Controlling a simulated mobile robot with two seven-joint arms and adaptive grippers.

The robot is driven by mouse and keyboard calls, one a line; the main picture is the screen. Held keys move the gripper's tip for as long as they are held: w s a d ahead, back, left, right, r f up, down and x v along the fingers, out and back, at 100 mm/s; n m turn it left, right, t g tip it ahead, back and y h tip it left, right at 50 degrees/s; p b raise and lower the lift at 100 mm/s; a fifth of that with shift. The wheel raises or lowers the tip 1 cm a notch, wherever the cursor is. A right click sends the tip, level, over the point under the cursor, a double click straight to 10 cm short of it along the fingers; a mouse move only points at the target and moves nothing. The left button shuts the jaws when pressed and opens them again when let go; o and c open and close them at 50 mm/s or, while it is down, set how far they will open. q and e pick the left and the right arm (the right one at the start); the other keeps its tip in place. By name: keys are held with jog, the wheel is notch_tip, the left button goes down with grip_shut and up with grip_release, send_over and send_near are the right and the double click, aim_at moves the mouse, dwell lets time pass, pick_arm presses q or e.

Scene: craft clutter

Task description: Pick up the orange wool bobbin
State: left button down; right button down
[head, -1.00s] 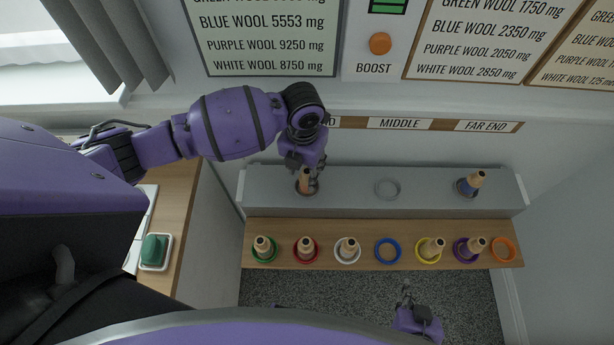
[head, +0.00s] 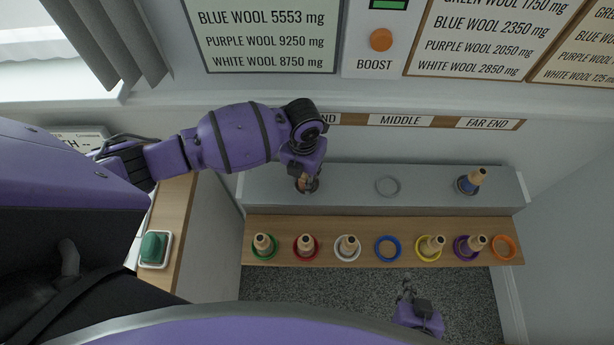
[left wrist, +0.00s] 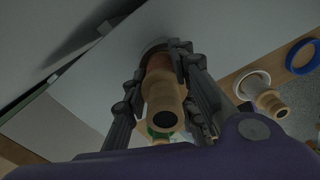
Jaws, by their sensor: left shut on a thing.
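The orange wool bobbin shows in the left wrist view as a pale wooden spool (left wrist: 162,92) with a band of orange-brown at its far end. In the head view it is mostly hidden by my left gripper (head: 306,182), at the left end of the grey shelf (head: 345,196). My left gripper (left wrist: 160,64) is shut on the bobbin, one finger on each side. I cannot tell whether the bobbin still touches the shelf. My right gripper (head: 408,292) hangs low in front of the wooden rack; its finger opening is too small to judge.
A blue bobbin (head: 468,183) stands at the shelf's right end; an empty grey ring (head: 387,187) marks its middle. The wooden rack (head: 328,252) holds several bobbins in coloured rings. Its blue ring (head: 378,249) and orange ring (head: 493,247) are empty. A green button (head: 152,249) sits left.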

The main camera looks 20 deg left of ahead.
jog(key=shift+s+f, duration=0.15)
jog(key=shift+s, duration=0.15)
pick_arm(q)
jog(key=shift+r, duration=0.15)
